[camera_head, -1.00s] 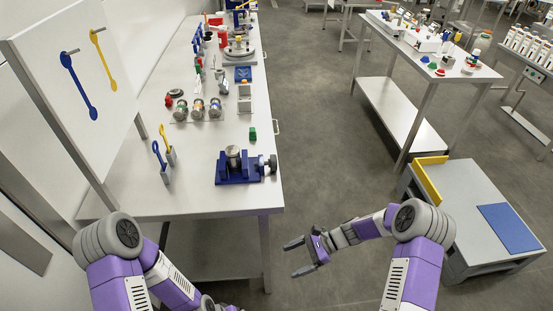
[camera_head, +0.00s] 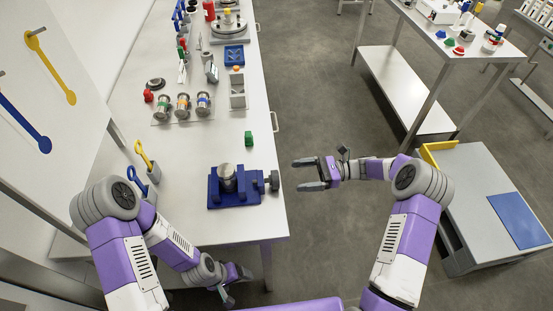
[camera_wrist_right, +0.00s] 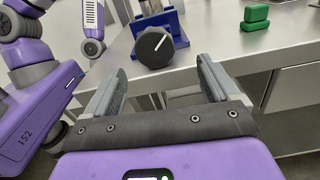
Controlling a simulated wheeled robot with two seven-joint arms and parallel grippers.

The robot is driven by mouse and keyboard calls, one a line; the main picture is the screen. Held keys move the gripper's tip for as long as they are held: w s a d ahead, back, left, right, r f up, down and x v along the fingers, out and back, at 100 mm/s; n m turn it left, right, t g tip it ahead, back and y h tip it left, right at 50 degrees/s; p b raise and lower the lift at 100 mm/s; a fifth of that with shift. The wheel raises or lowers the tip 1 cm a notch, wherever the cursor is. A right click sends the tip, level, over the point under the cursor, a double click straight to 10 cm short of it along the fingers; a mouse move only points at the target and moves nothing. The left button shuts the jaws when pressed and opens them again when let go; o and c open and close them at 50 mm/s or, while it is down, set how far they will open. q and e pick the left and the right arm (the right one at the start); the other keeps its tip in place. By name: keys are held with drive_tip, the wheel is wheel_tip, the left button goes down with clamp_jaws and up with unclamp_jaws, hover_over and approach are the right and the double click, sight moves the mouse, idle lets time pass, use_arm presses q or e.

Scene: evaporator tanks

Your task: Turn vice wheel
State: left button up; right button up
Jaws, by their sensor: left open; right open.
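The blue vice (camera_head: 234,199) sits at the near right edge of the long table, with a metal cylinder (camera_head: 228,176) in it. Its dark wheel (camera_head: 273,181) sticks out at the right, by the table edge. My right gripper (camera_head: 304,174) is open and empty, just right of the wheel and pointing at it. In the right wrist view the black wheel (camera_wrist_right: 153,47) with a white line shows ahead, between and beyond the open fingers (camera_wrist_right: 158,85), not touching them. My left gripper (camera_head: 238,285) is low, in front of the table's near edge, open.
A green block (camera_head: 248,138) stands behind the vice. Blue and yellow tools (camera_head: 147,165) stand at the left near my left arm. The floor (camera_head: 320,110) right of the table is clear.

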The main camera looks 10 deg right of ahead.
sight(272, 180)
use_arm(q)
drive_tip(key=shift+s, duration=0.35)
use_arm(e)
drive_tip(key=a, duration=0.7)
drive_tip(key=shift+s+a+r, duration=0.25)
drive_tip(key=shift+s, duration=0.15)
drive_tip(key=shift+c, duration=0.4)
drive_tip(key=c, duration=0.9)
drive_tip(key=shift+f+n+b, duration=0.15)
drive_tip(key=shift+n+b, duration=0.6)
drive_tip(key=shift+n, duration=0.15)
drive_tip(key=shift+c, duration=0.2)
drive_tip(key=shift+n+b, duration=0.4)
drive_tip(key=shift+n, duration=0.5)
use_arm(q)
wheel_tip(272, 180, down, 2)
drive_tip(key=shift+f, duration=0.1)
use_arm(e)
drive_tip(key=shift+n, duration=0.4)
drive_tip(key=shift+c, duration=0.2)
